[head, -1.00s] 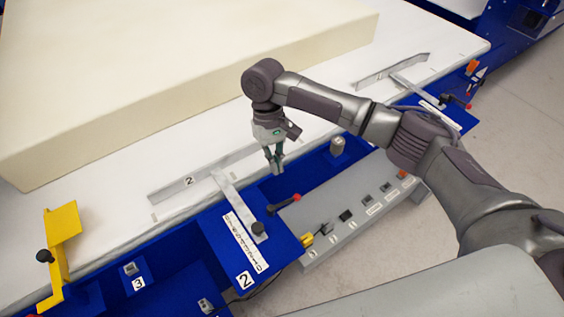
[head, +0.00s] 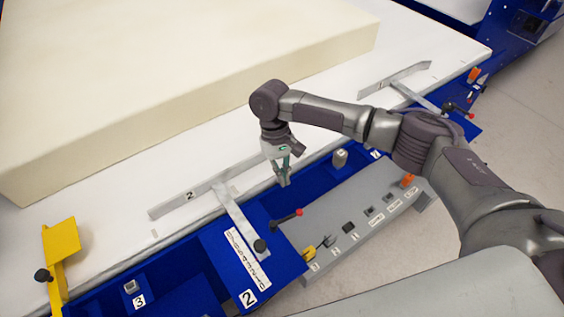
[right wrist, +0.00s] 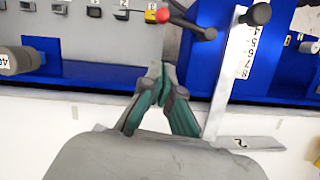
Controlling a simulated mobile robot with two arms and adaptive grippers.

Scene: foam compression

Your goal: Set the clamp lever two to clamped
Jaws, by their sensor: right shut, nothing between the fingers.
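Clamp lever two (head: 286,219) is a short black lever with a red knob, on the blue plate (head: 222,262) labelled 2. Its knob end points right and slightly up in the head view. The lever also shows at the top of the right wrist view (right wrist: 190,24), knob to the left. My right gripper (head: 285,181) points down above the blue trough, just above the lever in the picture and apart from it. Its green-sided fingers (right wrist: 161,75) are shut and empty. My left gripper is not in view.
A sliding metal stop (head: 238,215) with a scale and black knob (head: 260,246) lies left of the lever. A grey switch panel (head: 335,238) lies right. A large foam block (head: 180,80) covers the white table. A yellow bracket (head: 58,245) stands at the left.

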